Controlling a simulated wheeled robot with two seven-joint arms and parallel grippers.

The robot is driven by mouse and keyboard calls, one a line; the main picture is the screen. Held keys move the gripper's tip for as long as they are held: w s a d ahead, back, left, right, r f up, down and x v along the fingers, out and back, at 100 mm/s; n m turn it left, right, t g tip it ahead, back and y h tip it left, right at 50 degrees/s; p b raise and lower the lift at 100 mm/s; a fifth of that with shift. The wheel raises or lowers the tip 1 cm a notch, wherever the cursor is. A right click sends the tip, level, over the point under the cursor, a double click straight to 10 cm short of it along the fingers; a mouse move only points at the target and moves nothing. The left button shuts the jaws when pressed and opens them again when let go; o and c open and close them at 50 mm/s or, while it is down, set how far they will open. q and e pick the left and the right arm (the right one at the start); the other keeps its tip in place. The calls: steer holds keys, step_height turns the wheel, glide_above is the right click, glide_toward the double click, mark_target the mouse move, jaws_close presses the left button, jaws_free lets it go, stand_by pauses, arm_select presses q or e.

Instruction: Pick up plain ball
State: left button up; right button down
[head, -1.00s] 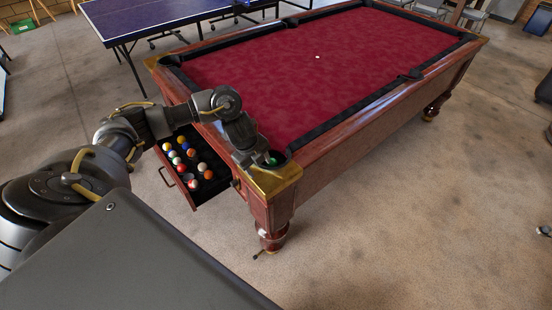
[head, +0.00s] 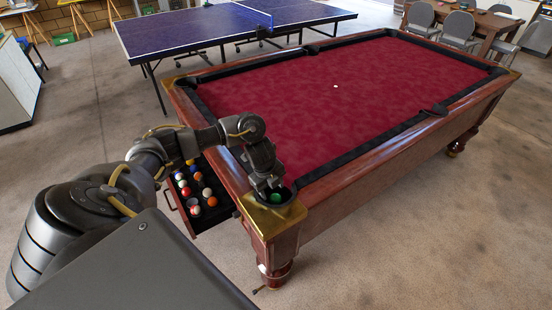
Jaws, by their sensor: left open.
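A green ball (head: 276,198) sits in the near corner pocket of the pool table, just inside the brass-capped corner. Its visible part looks plain green. My left gripper (head: 270,190) points down over this pocket, open, directly above or beside the ball. The gripper partly covers the pocket, so I cannot tell whether its fingers touch the ball. My right gripper is not in view.
The pool table (head: 330,100) has red cloth with one small white spot. An open drawer (head: 221,212) below its near end holds several coloured balls. A blue table-tennis table (head: 190,32) stands behind. Chairs (head: 458,28) stand far right. Floor at right is clear.

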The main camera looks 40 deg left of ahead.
mark_target(274, 197)
arm_select(q)
steer(key=shift+f, duration=0.1)
steer(key=shift+d+f, duration=0.2)
steer(key=shift+f, duration=0.1)
steer(key=f, duration=0.3)
steer(key=shift+w+d+f+p, duration=0.2)
steer(key=shift+w+f+p, duration=0.05)
steer(key=shift+f+p, duration=0.15)
steer(key=shift+w+f, duration=0.1)
steer(key=shift+f, duration=0.25)
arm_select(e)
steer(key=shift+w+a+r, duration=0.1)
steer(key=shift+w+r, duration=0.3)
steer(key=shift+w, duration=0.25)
